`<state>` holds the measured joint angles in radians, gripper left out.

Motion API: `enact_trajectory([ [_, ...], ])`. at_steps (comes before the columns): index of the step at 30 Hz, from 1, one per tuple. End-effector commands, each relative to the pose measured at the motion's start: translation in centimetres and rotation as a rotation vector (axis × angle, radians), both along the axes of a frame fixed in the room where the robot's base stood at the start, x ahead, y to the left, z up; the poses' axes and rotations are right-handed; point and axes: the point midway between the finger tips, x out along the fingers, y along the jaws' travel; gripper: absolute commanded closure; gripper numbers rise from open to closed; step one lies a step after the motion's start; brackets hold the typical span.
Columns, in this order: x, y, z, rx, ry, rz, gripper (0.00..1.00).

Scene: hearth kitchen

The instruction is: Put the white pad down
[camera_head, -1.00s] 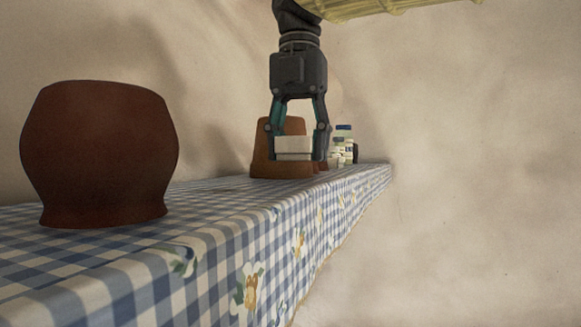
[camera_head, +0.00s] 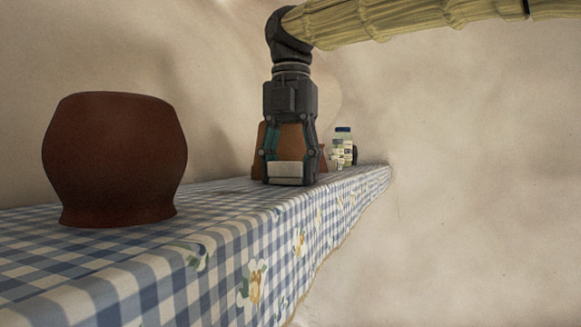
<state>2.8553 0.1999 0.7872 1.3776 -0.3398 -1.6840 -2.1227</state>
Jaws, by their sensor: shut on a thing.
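The white pad (camera_head: 290,172) is a small pale block between the fingertips of my gripper (camera_head: 290,168). My gripper points straight down and is shut on the pad. The pad is low at the front part of the shelf (camera_head: 225,238), which has a blue and white checked cloth. Its lower edge looks at or very close to the cloth; I cannot tell for sure whether it touches. The fingers cover the pad's sides.
A large brown-red pot (camera_head: 115,160) stands at the left. An orange-brown pot (camera_head: 259,160) stands right behind my gripper, partly hidden by it. A jar with a blue lid (camera_head: 343,146) stands farther back. The cloth between the large pot and my gripper is clear.

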Motion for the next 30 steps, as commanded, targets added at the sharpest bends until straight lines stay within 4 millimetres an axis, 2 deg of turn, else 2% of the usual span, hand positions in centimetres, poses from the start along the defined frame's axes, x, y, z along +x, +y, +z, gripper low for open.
enact_trajectory([
  [11,0.0,0.0,-1.2,-0.003,0.006,0.0,0.77],
  [14,0.0,0.0,-1.6,-0.004,0.009,0.001,0.83],
  [15,0.0,0.0,-1.7,-0.004,0.01,0.001,0.83],
  [16,0.0,0.0,-1.8,-0.005,0.01,0.001,0.43],
  [18,0.0,0.1,-1.9,-0.006,0.011,0.001,0.3],
  [30,0.0,0.1,-1.5,-0.003,0.006,0.001,0.3],
])
